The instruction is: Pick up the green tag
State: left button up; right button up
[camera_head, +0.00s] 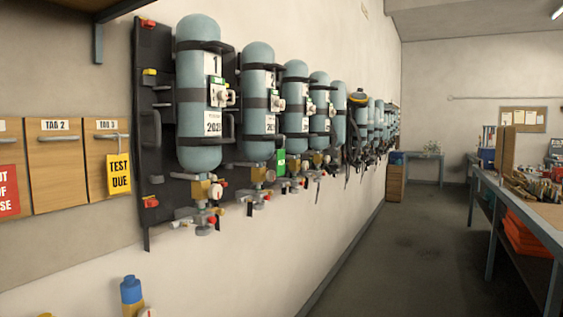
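A green tag (281,162) hangs on the row of breathing sets, just right of the lower end of the second cylinder (258,100). It is small and partly covered by the valve gear around it, and its lettering is too small to read. Smaller green labels also show on the fronts of the first cylinder (199,130) and others. Neither of my grippers is in view.
Wooden tag panels on the left wall hold a red tag (8,190) and a yellow "TEST DUE" tag (118,174). A blue-topped object (131,291) shows at the bottom edge. A workbench (540,218) lines the right side. The floor (410,245) between is clear.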

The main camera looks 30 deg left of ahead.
aim_at(280, 154)
jog(key=u, duration=0.55)
jog(key=i+u, duration=0.3)
jog(key=u, duration=0.2)
jog(key=i+l+u, duration=0.15)
jog(key=u, duration=0.35)
jog(key=i+l+u, duration=0.25)
jog(key=u, duration=0.2)
jog(key=i+l, duration=0.05)
jog(key=i, duration=0.05)
